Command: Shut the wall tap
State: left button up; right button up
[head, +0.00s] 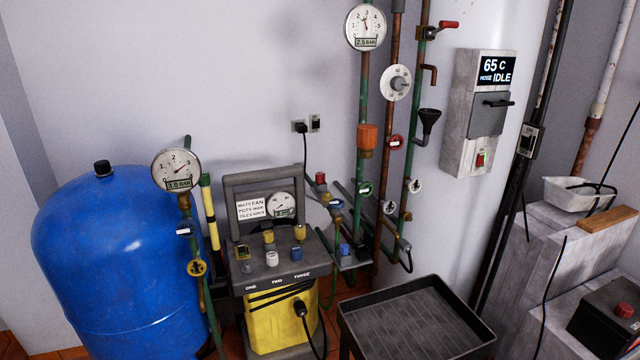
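The likely wall tap is a small valve with a red lever (448,24) on an upright pipe at the top, right of centre. Its lever points right, roughly across the pipe. Below it a curved brown spout (431,72) opens downward above a black funnel (429,120). I see no water running from the spout. Other round handwheels sit on the pipes, including a red one (396,141), a green one (365,188) and a white one (415,186), so I cannot be certain which is the tap. Neither gripper is in view.
A blue tank (115,260) stands at left. A yellow machine with a grey panel (280,263) stands in the middle. An empty black tray (415,325) lies front right. A grey wall box (478,110) reads 65 C, IDLE. Grey blocks (560,245) fill the right.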

aim_at(335, 203)
jog(key=i+l+u, duration=0.3)
jog(key=l, duration=0.3)
jog(key=i+l+u, duration=0.3)
jog(key=l, duration=0.35)
